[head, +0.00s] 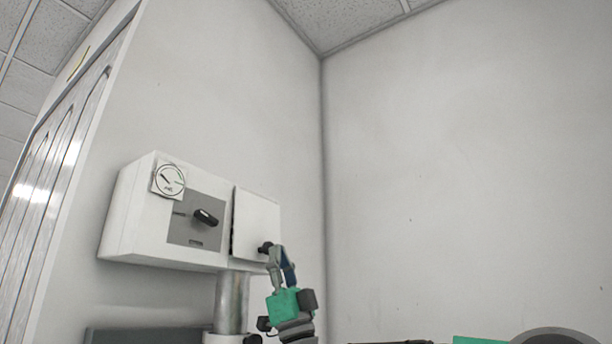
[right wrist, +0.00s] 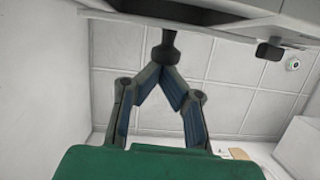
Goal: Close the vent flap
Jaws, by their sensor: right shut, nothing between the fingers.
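A white box on the wall (head: 130,215) carries a white vent flap (head: 253,220) at its right end. A dark line runs down the flap's left edge. The flap looks about in line with the box front, but I cannot tell whether it is fully closed. A black knob (head: 264,247) sits low on the flap and also shows in the right wrist view (right wrist: 168,42). My right gripper (head: 276,251) is shut and empty. Its fingertips (right wrist: 164,68) meet right at the knob, touching or nearly so, and are not around it. My left gripper is out of view.
Left of the flap, the box has a round gauge (head: 169,180) and a grey panel (head: 185,232) with a black rotary handle (head: 206,217). A metal pipe (head: 231,303) runs down below the box. The wall to the right (head: 450,180) is bare.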

